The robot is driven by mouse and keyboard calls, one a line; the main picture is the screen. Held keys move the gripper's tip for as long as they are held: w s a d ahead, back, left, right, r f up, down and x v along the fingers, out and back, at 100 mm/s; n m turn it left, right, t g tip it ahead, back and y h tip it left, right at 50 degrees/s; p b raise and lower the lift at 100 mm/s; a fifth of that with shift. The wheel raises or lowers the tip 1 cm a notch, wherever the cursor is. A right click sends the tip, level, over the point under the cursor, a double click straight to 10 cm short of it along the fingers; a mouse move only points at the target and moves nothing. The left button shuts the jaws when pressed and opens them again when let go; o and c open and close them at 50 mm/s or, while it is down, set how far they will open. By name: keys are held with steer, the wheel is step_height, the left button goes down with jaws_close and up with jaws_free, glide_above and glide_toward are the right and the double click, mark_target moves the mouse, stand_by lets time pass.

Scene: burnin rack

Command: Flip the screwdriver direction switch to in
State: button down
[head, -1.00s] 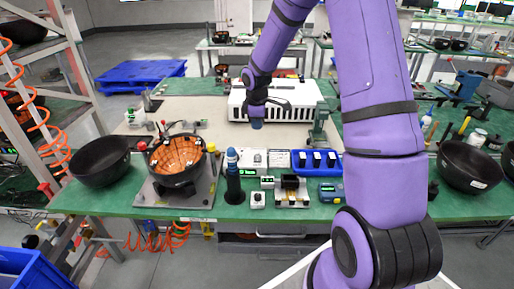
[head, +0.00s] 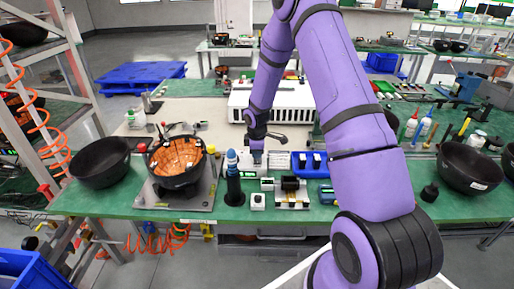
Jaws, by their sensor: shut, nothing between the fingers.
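A dark upright tool with a blue top (head: 233,178), likely the screwdriver in its stand, is on the green bench near the front edge. A direction switch is too small to make out. My gripper (head: 257,160) is shut and empty, pointing down just right of and slightly behind the tool's blue top. It is above or in front of a small white unit on the bench; the exact gap cannot be told.
Left stand a black bowl with an orange inside (head: 177,161) and a plain black bowl (head: 100,163). A white rack (head: 297,103) is behind.

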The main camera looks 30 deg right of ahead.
steer(key=shift+f, duration=0.2)
steer(key=shift+f, duration=0.15)
stand_by(0.3)
steer(key=shift+s+a, duration=0.1)
steer(key=shift+s, duration=0.1)
steer(key=shift+s+a, duration=0.3)
steer(key=shift+s, duration=0.15)
steer(key=shift+r, duration=0.25)
steer(key=shift+w+r, duration=0.1)
steer(key=shift+r, duration=0.15)
step_height(320, 180, up, 13)
steer(key=s, duration=0.1)
steer(key=shift+s+a, duration=0.25)
steer(key=shift+a, duration=0.2)
steer(key=shift+r, duration=0.1)
